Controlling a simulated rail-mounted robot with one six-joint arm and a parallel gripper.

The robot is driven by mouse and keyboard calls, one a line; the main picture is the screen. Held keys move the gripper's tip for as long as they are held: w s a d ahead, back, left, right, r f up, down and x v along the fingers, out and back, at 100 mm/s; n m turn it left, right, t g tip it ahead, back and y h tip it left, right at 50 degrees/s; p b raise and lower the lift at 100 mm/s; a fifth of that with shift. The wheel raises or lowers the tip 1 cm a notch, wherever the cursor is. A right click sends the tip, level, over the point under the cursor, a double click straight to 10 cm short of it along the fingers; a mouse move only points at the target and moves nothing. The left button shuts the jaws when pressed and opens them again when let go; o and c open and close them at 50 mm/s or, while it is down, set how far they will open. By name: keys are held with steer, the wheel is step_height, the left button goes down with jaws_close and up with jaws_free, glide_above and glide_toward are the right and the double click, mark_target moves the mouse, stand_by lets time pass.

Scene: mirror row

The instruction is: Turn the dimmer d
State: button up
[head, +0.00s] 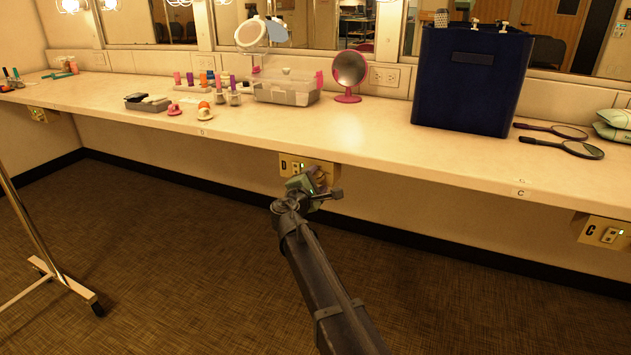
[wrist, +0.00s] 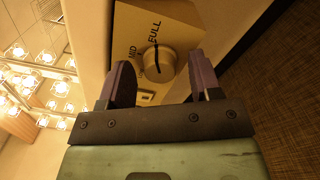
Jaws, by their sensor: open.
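The dimmer d is a tan box (head: 300,165) marked D under the front edge of the counter in the head view. In the wrist view its round knob (wrist: 158,64) has a dark pointer line, with the words FULL and MID printed beside it. The pointer lies close to FULL. My gripper (wrist: 160,80) is open, with one dark finger on each side of the knob and a gap showing around it. I cannot tell whether a finger touches it. In the head view my gripper (head: 319,177) covers much of the box.
The white counter (head: 380,135) overhangs the box. It bears a dark blue bin (head: 465,95), a clear case (head: 285,90), a pink mirror (head: 348,75) and hand mirrors (head: 575,148). Another dimmer box marked C (head: 605,234) is at right. A rack leg (head: 35,230) stands at left.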

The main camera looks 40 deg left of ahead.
steer(key=v, duration=1)
steer(key=shift+s, duration=0.2)
